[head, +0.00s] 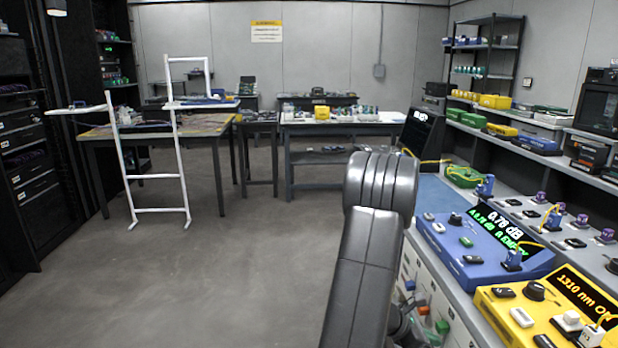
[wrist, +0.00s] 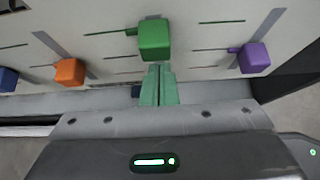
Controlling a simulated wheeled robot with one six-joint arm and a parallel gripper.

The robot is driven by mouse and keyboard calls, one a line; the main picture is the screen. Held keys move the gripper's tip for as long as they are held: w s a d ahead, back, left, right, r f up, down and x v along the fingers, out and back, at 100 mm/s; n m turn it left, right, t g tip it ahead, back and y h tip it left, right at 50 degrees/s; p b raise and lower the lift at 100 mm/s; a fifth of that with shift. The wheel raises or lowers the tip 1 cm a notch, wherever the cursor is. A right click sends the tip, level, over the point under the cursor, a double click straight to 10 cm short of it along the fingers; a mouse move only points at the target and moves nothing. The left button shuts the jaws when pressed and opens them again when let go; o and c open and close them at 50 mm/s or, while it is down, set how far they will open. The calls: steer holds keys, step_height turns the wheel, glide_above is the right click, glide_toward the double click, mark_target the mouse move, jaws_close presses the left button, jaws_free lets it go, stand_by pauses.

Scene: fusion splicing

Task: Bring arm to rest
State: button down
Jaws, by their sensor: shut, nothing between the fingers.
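My gripper (wrist: 159,86) shows in the wrist view with its two green fingers together and nothing between them. The fingertips point at a green block (wrist: 154,39) on a pale drawer front; I cannot tell whether they touch it. In the head view my arm (head: 367,250) rises in front of the bench on the right and bends at a dark grey joint. The gripper itself is mostly hidden behind the arm there.
An orange block (wrist: 69,71) and a purple block (wrist: 254,58) sit on the same front. On the bench stand a blue meter (head: 470,262) reading 0.78 dB and a yellow unit (head: 520,318). A white frame rack (head: 160,180) stands left. The floor (head: 240,260) is clear.

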steer(key=shift+s+a+f+p, duration=0.1)
steer(key=shift+a+f+p, duration=0.05)
steer(key=shift+a+p, duration=1.6)
steer(key=shift+a, duration=0.15)
